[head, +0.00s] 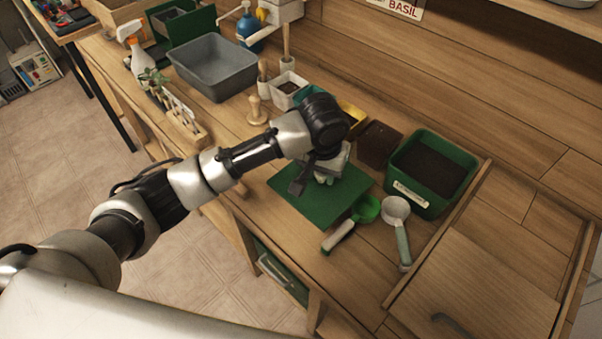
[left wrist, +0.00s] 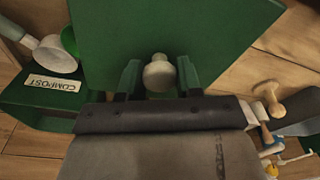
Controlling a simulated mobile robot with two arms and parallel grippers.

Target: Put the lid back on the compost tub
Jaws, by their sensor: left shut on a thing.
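The compost tub (head: 433,207) is a green box with dark soil inside and a white label on its front; it stands uncovered at the right of the bench. The lid (head: 300,207) is a flat green square with a pale knob (left wrist: 158,76). My left gripper (head: 318,179) is shut on this knob, with a finger on each side in the left wrist view (left wrist: 159,80). The lid is left of the tub and apart from it; I cannot tell its height above the bench. The tub's COMPOST label (left wrist: 52,83) shows at the left wrist view's left. My right gripper is out of view.
A green scoop (head: 366,209) and a white scoop (head: 396,209) lie in front of the tub. A brown pot (head: 378,145) stands beside it. A grey basin (head: 213,68), wooden dibber (head: 257,110) and spray bottle (head: 139,57) stand further left.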

